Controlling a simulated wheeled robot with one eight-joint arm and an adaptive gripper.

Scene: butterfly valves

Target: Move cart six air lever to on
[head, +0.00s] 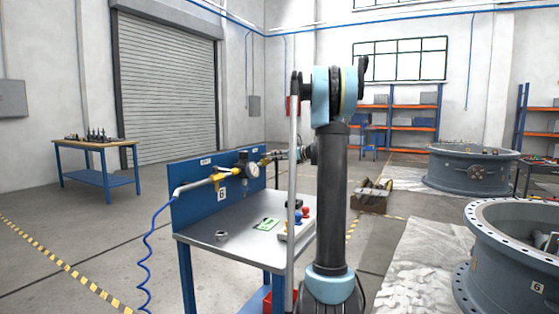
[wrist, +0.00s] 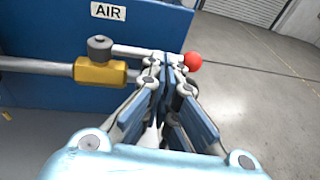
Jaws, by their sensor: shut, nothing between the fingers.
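In the wrist view the air valve has a yellow body (wrist: 101,73) on a grey pipe, with a dark stem cap on top. Its lever (wrist: 135,51) runs to the right, roughly along the pipe, and ends in a red ball (wrist: 193,60). A white AIR label (wrist: 108,11) is on the blue panel above. My gripper (wrist: 172,62) is shut and empty, with its fingertips at the lever just left of the red ball. They hide part of the lever; I cannot tell whether they touch it. In the head view my gripper (head: 279,156) is at the panel's far end.
Cart six has a blue panel (head: 183,210) with a 6 plate (head: 222,194), another yellow valve (head: 221,176) and a gauge (head: 243,168). Its metal top (head: 205,240) holds a ring (head: 221,236) and a green card (head: 266,224). A large flanged valve (head: 510,255) stands at right.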

